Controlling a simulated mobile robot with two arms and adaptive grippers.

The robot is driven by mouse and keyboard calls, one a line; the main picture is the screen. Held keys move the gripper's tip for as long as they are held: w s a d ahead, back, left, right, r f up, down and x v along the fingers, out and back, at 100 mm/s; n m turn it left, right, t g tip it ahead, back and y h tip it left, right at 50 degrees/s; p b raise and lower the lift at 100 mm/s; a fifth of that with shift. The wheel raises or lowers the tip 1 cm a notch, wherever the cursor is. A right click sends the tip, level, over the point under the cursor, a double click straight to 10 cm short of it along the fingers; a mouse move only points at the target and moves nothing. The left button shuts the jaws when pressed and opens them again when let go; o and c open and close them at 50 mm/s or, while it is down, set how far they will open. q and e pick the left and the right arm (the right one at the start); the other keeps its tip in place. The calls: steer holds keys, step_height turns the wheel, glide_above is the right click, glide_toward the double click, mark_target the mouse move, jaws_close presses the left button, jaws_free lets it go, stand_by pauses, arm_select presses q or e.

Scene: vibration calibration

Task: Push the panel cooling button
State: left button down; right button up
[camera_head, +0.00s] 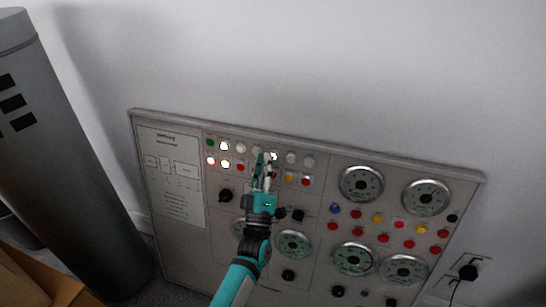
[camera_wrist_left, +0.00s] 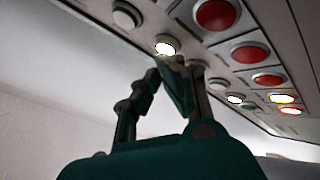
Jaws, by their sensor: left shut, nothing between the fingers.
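The grey control panel (camera_head: 325,165) leans against the wall, with two rows of small buttons at its upper left. Its labels are too small to read, so I cannot tell which button is the cooling one. My left gripper (camera_head: 266,158) is shut and empty, with its fingertips over the button rows. A lit white button (camera_head: 273,156) shows right beside the fingertips. In the left wrist view the gripper (camera_wrist_left: 178,64) has its tips just below a lit white button (camera_wrist_left: 166,46); I cannot tell whether they touch. The gripper hides part of the rows. My right gripper is not in view.
Several dials (camera_head: 361,183) and coloured buttons (camera_head: 400,224) fill the panel's right side. Black knobs (camera_head: 226,195) sit lower on it. A large grey cylinder (camera_head: 65,160) stands at left. A socket with a plug (camera_head: 468,271) is at lower right.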

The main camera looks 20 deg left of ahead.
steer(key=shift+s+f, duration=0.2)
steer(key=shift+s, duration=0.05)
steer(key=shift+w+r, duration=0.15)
arm_select(q)
steer(key=shift+w, duration=0.15)
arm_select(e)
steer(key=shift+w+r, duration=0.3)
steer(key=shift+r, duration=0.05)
